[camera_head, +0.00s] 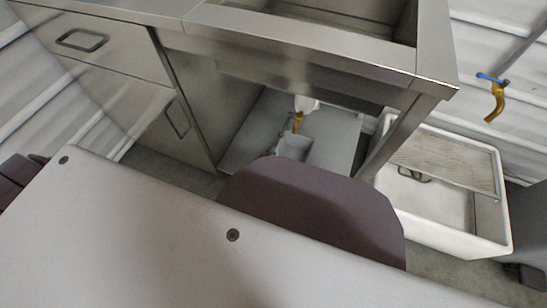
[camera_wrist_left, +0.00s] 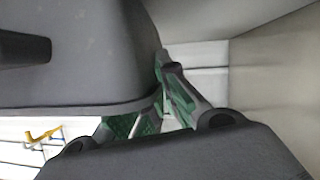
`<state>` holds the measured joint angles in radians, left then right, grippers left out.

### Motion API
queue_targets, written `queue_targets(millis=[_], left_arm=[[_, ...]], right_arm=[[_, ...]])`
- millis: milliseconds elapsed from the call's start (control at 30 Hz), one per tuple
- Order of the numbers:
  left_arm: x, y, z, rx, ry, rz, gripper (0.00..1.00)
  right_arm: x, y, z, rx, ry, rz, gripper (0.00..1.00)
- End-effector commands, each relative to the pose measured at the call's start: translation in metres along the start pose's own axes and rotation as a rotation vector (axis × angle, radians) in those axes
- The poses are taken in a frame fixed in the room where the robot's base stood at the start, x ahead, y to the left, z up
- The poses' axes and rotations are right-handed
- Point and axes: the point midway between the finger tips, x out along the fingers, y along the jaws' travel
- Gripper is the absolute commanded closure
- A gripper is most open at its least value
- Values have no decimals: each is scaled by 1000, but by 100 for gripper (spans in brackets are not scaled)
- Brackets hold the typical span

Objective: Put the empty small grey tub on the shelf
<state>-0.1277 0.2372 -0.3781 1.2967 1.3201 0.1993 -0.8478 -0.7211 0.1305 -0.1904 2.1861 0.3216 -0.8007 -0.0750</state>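A small pale grey tub (camera_head: 293,145) stands under the steel bench in the head view, on the low grey shelf (camera_head: 340,140). It sits below a white and amber spout, and a dark rounded shape in front hides its lower part. I cannot tell whether it is empty. In the left wrist view, the green-padded fingers of my left gripper (camera_wrist_left: 160,78) reach upward. A large dark grey body covers part of one finger, so the grip is unclear. I cannot make out the left gripper in the head view. My right gripper is not in view.
The steel bench (camera_head: 310,55) has an open basin above and drawers (camera_head: 95,45) at left. A white sink (camera_head: 460,230) with a ribbed board stands at right, below a brass tap (camera_head: 496,100). The tap also shows in the left wrist view (camera_wrist_left: 43,135).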

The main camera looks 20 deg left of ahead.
Motion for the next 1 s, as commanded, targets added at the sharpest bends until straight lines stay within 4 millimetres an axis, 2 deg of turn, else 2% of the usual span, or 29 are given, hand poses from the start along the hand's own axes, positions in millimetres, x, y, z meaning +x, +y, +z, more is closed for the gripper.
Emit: queue_targets(millis=[300, 833, 1000], left_arm=[[6, -2, 12, -1, 2, 1, 100], [7, -3, 15, 1, 2, 0, 100], [7, -3, 16, 1, 0, 0, 78]], right_arm=[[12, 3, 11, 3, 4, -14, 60], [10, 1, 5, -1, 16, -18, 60], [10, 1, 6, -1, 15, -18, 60]])
